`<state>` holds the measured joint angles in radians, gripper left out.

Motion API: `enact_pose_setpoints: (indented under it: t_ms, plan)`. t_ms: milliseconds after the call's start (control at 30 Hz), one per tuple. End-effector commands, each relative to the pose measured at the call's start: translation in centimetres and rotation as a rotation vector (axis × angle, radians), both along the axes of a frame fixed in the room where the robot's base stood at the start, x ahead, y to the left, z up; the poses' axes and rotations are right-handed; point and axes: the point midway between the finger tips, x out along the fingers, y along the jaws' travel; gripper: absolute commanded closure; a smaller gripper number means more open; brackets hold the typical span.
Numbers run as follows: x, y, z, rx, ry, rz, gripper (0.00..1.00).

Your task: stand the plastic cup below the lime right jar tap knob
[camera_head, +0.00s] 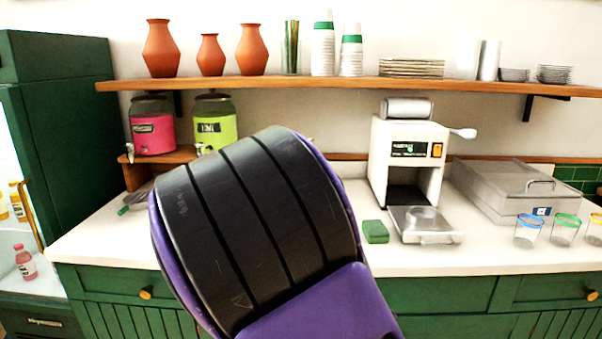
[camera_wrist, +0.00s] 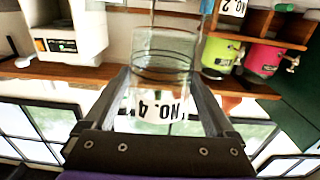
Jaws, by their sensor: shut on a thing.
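The lime right jar (camera_head: 215,124) stands on a wooden riser at the back left, with its tap (camera_head: 199,148) low on its left front. It also shows upside down in the wrist view (camera_wrist: 219,53). My gripper (camera_wrist: 160,84) is shut on the clear plastic cup (camera_wrist: 162,60), with one finger on each side. A white label reading NO. 4 appears upside down at the cup. The cup is apart from the lime jar, which lies to its right in the wrist view. In the head view my arm hides the gripper and cup.
A pink jar (camera_head: 152,127) stands left of the lime one. The white machine (camera_head: 407,155), green sponge (camera_head: 375,231), clear lidded container (camera_head: 520,188) and several rimmed glasses (camera_head: 565,229) occupy the right counter. A shelf (camera_head: 300,83) runs above. The front-left counter (camera_head: 105,238) is bare.

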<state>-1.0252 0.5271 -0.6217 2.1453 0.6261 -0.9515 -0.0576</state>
Motion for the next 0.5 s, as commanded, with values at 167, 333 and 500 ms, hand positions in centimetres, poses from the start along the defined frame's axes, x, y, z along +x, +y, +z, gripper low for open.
enact_pose_setpoints:
  t_ms: [167,333,500]
  plan:
    - [-0.9,-3.3,-1.5,-0.002,0.004,-0.048,0.69]
    - [-2.6,-7.8,-3.3,-0.002,0.004,-0.110,0.69]
    - [-5.4,-13.2,-5.3,-0.004,0.005,-0.185,0.69]
